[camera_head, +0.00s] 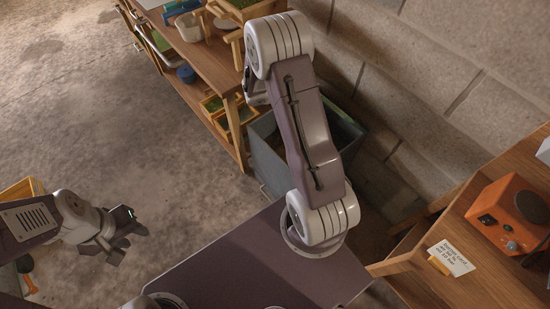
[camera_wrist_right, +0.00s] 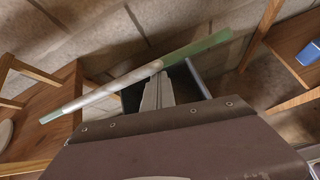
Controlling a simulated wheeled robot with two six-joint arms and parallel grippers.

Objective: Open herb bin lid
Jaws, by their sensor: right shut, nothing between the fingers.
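The grey herb bin (camera_head: 268,165) stands on the floor against the block wall, partly hidden behind my right arm. A dark interior shows at its right side, beside a green strip along the back. In the right wrist view a long, thin pale-green panel (camera_wrist_right: 130,77), apparently the lid's edge, slants across the picture. My right gripper (camera_wrist_right: 157,70) is shut and empty, its tips at or very close to that panel; contact is unclear. In the head view its tips are hidden by my arm. My left gripper (camera_head: 131,246) is open and empty over the floor, far from the bin.
A wooden shelf (camera_head: 205,55) with tubs and herb trays stands left of the bin. A wooden bench (camera_head: 480,260) with an orange device (camera_head: 510,212) and a note card (camera_head: 450,258) is at the right. The floor (camera_head: 110,110) at left is mostly clear.

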